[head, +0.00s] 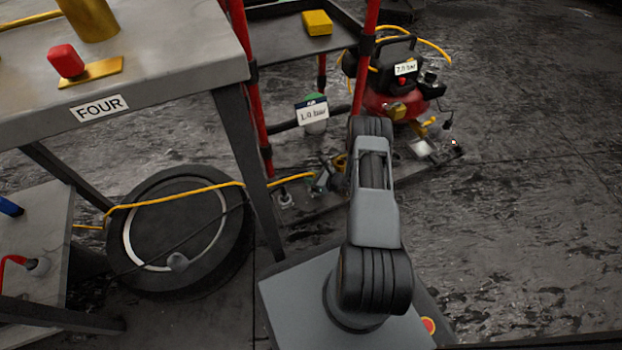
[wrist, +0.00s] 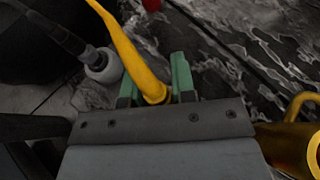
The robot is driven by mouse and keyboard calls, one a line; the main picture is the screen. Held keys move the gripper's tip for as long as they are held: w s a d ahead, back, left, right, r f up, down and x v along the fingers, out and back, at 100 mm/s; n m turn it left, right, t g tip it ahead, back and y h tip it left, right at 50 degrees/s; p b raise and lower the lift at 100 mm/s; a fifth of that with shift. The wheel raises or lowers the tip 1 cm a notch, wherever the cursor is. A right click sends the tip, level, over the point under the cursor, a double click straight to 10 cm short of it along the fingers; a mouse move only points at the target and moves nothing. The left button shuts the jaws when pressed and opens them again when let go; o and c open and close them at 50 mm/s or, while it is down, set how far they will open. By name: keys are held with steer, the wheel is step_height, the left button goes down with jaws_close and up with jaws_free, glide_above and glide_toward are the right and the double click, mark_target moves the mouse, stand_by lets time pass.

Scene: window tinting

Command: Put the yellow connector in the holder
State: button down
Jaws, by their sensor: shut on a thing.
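My gripper (head: 322,181) is low near the floor, left of my arm, and its green fingers also show in the wrist view (wrist: 155,82). It is shut on the yellow connector (wrist: 149,80), a tapered yellow piece on the end of the yellow hose. In the head view the hose runs left from the gripper, and the connector itself is too small to make out. A hollow gold cup (wrist: 296,145), perhaps the holder, is right of the gripper in the wrist view, apart from the connector. A small gold ring (head: 340,162) shows beside my arm in the head view.
A red-legged cart (head: 283,30) stands behind the gripper, with a yellow block (head: 317,22) on top. A red compressor (head: 400,102) is beyond it. A workbench (head: 180,65) and a dark round reel (head: 178,230) are left. The floor at right is open.

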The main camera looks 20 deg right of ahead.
steer(key=shift+f, duration=0.15)
steer(key=c, duration=0.9)
jaws_free()
steer(key=shift+c, duration=0.2)
